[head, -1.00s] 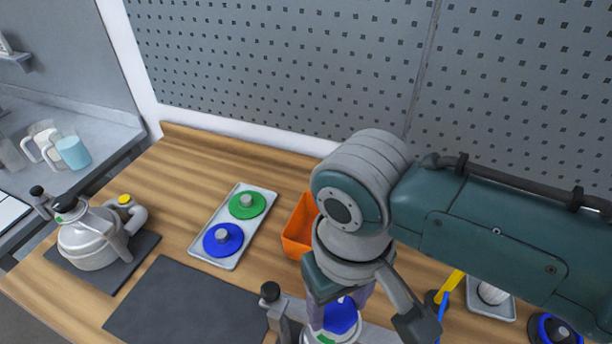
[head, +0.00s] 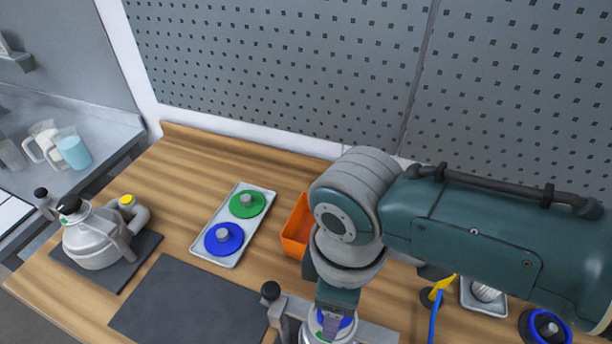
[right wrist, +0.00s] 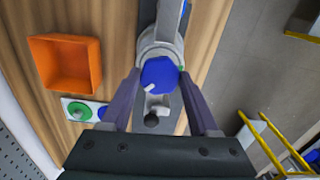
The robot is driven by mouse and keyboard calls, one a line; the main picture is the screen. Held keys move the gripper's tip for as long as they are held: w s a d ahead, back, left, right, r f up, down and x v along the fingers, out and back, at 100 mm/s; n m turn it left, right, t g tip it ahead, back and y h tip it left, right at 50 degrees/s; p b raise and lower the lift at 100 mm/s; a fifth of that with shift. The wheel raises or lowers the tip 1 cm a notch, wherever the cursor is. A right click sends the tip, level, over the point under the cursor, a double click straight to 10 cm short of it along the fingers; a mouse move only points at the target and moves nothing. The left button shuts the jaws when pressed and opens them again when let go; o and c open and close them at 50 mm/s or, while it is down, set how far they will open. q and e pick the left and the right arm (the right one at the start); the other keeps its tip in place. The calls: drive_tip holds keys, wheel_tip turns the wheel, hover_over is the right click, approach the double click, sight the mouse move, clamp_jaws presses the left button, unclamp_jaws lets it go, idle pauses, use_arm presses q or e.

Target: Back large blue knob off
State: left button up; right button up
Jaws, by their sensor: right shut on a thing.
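The large blue knob (right wrist: 160,77) is a blue cap with a white mark on its edge. It sits on a grey metal fitting (right wrist: 158,46) at the front of the bench. My right gripper (right wrist: 159,74) is shut on the knob, one finger on each side. In the head view the wrist hangs over the knob and hides most of it; a little blue (head: 346,321) shows beside the gripper. My left gripper is out of view.
A tray (head: 207,246) with a green and a blue knobbed disc lies left of an orange bin (head: 297,232). A grey vessel (head: 93,236) stands on a dark mat at left. A black-knobbed clamp (head: 271,291) stands close by the gripper. The dark mat (head: 190,310) in front is bare.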

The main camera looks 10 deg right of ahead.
drive_tip(key=shift+d+f+n, duration=0.1)
drive_tip(key=shift+n, duration=0.5)
drive_tip(key=o, duration=1.4)
drive_tip(key=shift+r, duration=0.45)
wheel_tip(320, 180, up, 9)
drive_tip(key=shift+r+p, duration=0.1)
drive_tip(key=shift+p, duration=0.35)
drive_tip(key=shift+s, duration=0.1)
